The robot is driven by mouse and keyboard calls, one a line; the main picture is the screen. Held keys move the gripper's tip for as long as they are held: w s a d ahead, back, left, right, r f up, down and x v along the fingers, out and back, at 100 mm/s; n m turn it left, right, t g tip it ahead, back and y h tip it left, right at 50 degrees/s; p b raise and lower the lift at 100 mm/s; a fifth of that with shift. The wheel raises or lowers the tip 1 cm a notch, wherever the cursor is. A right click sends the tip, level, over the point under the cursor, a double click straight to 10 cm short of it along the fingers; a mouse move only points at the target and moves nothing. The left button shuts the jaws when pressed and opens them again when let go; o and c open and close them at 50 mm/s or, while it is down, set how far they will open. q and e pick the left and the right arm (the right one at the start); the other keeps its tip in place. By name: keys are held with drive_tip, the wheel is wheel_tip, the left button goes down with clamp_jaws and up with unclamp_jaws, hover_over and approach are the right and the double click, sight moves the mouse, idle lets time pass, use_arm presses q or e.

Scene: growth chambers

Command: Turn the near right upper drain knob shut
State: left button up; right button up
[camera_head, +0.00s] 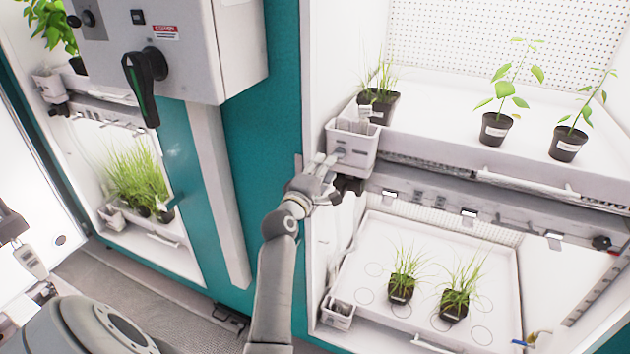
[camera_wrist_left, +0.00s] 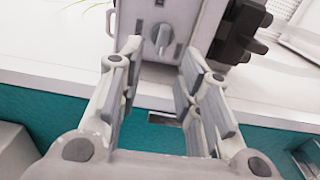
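A small grey knob (camera_wrist_left: 162,38) sits on the front of a white box (camera_wrist_left: 178,22) in the left wrist view. In the head view this appears to be the white box (camera_head: 352,146) at the left end of the right chamber's upper shelf. My left gripper (camera_head: 325,172) is at the box's front, its fingers partly over that face. In the left wrist view the gripper (camera_wrist_left: 162,72) is open and empty, with the knob beyond and between its fingertips. I cannot tell whether the fingers touch the box.
A black lobed part (camera_wrist_left: 238,30) is close right of the box. Potted grass (camera_head: 378,100) stands behind it. A control cabinet with a black lever (camera_head: 143,85) hangs to the left. The lower chamber tray (camera_head: 365,262) holds two potted grasses.

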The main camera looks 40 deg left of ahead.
use_arm(q)
drive_tip(key=v, duration=0.5)
drive_tip(key=shift+s+d, duration=0.1)
drive_tip(key=shift+s, duration=0.2)
drive_tip(key=d+f+m+g+h+b, duration=0.1)
drive_tip(key=d+f+m+g+h, duration=0.2)
drive_tip(key=f, duration=0.9)
drive_tip(key=d+f+m+g+b, duration=0.1)
drive_tip(key=d+f+m, duration=0.25)
drive_tip(key=f, duration=0.85)
drive_tip(key=s+d+f+m+g+h+b, duration=0.1)
drive_tip(key=s+d+f+m+g, duration=0.25)
drive_tip(key=f, duration=0.75)
drive_tip(key=s+d+f+m+g, duration=0.15)
drive_tip(key=s+d+f, duration=0.4)
drive_tip(key=f, duration=0.55)
drive_tip(key=s+f+m+g+b, duration=0.1)
drive_tip(key=s+f+m, duration=0.3)
drive_tip(key=s, duration=0.9)
drive_tip(key=s+d+f+m+g+b, duration=0.1)
drive_tip(key=s+f+m+g, duration=0.2)
drive_tip(key=s+f, duration=0.8)
drive_tip(key=s+d+f+m+g+b, duration=0.1)
drive_tip(key=s+f+m+g, duration=0.2)
drive_tip(key=s+f, duration=0.5)
drive_tip(key=s+m, duration=0.1)
drive_tip(key=s, duration=0.7)
drive_tip(key=shift+s+f+m, duration=0.2)
drive_tip(key=shift+s+m, duration=0.15)
drive_tip(key=shift+s, duration=0.05)
